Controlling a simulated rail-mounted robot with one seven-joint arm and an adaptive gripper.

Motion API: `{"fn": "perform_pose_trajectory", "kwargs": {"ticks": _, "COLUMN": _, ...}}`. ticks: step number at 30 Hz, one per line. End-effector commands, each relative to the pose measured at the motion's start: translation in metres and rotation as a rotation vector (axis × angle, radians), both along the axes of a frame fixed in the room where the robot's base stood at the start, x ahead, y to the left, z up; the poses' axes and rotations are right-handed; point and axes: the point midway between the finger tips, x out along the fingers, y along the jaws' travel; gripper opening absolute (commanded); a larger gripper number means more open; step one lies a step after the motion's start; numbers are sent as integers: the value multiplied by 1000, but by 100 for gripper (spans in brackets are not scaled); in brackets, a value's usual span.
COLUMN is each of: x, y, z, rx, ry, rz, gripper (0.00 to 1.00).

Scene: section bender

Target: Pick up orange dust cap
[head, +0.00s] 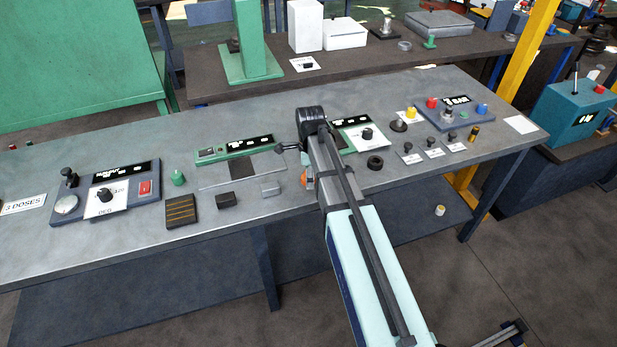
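A small orange piece (307,179), which may be the orange dust cap, shows at the left edge of my forearm, near the front of the grey workbench (225,225). My arm hides most of it, so its shape and whether it rests on the bench are unclear. My arm reaches over the bench from the lower right and ends in a dark joint above the middle of the bench. My gripper is mostly hidden behind the arm; a dark part (288,148) left of it may belong to the gripper. I cannot see its fingertips clearly.
A black ring (375,163) lies to the right. Control panels (105,192) stand at both ends. The front strip is mostly clear.

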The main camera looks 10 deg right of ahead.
Motion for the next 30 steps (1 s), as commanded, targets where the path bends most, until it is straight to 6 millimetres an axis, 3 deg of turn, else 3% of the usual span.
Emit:
{"fn": "perform_pose_trajectory", "kwargs": {"ticks": 2, "x": 0, "y": 0, "z": 0, "rx": 0, "ry": 0, "rz": 0, "gripper": 82}}
{"fn": "perform_pose_trajectory", "kwargs": {"ticks": 7, "x": 0, "y": 0, "z": 0, "rx": 0, "ry": 0, "rz": 0, "gripper": 24}}
{"fn": "perform_pose_trajectory", "kwargs": {"ticks": 22, "x": 0, "y": 0, "z": 4, "rx": 0, "ry": 0, "rz": 0, "gripper": 23}}
{"fn": "perform_pose_trajectory", "kwargs": {"ticks": 30, "x": 1, "y": 0, "z": 27, "rx": 0, "ry": -2, "rz": 0, "gripper": 23}}
